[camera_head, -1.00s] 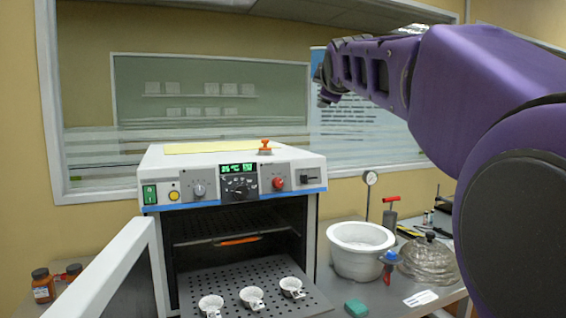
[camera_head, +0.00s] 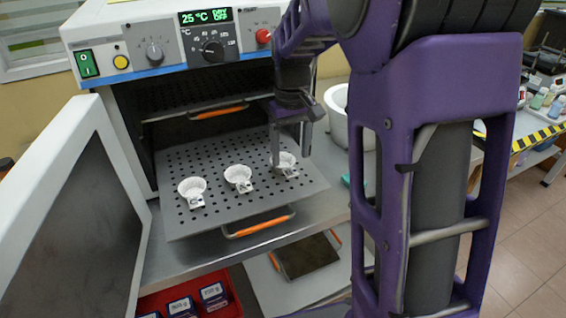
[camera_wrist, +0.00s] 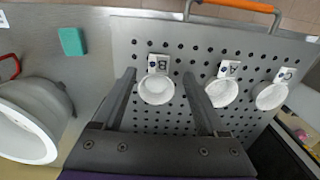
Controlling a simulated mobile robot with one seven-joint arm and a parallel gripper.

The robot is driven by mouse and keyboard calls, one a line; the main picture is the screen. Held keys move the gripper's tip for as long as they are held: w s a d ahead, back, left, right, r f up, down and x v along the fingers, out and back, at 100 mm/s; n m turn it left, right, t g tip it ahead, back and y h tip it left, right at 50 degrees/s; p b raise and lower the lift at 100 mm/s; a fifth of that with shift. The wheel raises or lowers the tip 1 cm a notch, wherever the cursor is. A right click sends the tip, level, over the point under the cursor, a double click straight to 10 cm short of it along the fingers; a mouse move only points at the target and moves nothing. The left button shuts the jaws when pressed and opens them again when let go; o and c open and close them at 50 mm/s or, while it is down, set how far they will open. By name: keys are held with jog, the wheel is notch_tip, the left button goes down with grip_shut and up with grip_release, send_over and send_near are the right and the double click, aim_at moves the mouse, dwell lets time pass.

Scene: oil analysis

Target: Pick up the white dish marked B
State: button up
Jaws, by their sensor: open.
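The white dish marked B (camera_wrist: 156,91) is a small round cup with a labelled tab. In the wrist view it appears between the two fingers of my gripper (camera_wrist: 160,78), with the letter on its tab readable. In the head view dish B (camera_head: 286,163) is the rightmost of three dishes on the perforated shelf (camera_head: 258,205), partly hidden by my gripper (camera_head: 291,142). My gripper is open, pointing down at that dish, with nothing held. Whether the fingers touch the dish is not clear.
Dish A (camera_wrist: 221,92) stands close beside the right finger, and dish C (camera_wrist: 270,96) is farther right. The oven's open door (camera_head: 75,215) is on the left. A white pot (camera_head: 337,115) and green block (camera_wrist: 72,41) lie beyond the shelf's other side.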

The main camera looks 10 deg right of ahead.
aim_at(291, 172)
notch_tip(291, 172, down, 5)
jog(key=shift+d+b, duration=0.1)
jog(key=shift+b, duration=0.3)
grip_shut()
